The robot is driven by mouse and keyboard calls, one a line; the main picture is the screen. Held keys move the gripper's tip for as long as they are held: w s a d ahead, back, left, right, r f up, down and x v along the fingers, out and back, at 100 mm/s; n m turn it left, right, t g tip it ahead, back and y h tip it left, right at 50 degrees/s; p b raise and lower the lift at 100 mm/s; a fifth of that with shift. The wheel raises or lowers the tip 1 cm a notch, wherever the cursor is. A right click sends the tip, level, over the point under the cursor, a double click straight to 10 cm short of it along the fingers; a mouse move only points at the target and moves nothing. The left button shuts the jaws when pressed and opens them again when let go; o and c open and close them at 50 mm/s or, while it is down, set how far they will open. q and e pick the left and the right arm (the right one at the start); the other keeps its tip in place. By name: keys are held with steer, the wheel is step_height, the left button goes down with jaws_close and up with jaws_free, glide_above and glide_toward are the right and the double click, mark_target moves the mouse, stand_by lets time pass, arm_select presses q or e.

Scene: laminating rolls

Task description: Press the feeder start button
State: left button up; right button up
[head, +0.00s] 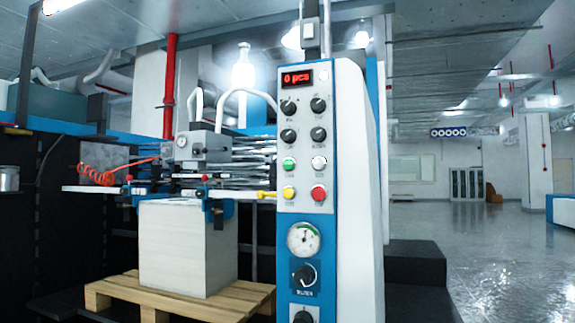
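The control panel (305,125) stands upright in the middle of the head view, on the front of a white and blue column. It carries several black knobs and round buttons: a green one (289,164), a white one (319,163), a yellow one (289,192) and a red one (318,193). Their labels are too small to read, so I cannot tell which is the feeder start button. A red display (297,77) at the top reads "0 pcs". Neither of my grippers is in view.
A pressure gauge (303,239) and a large black knob (304,276) sit below the buttons. At left, a pale stack (188,250) stands on a wooden pallet (215,305) under the feeder head (203,146). Open grey floor (500,255) lies at right.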

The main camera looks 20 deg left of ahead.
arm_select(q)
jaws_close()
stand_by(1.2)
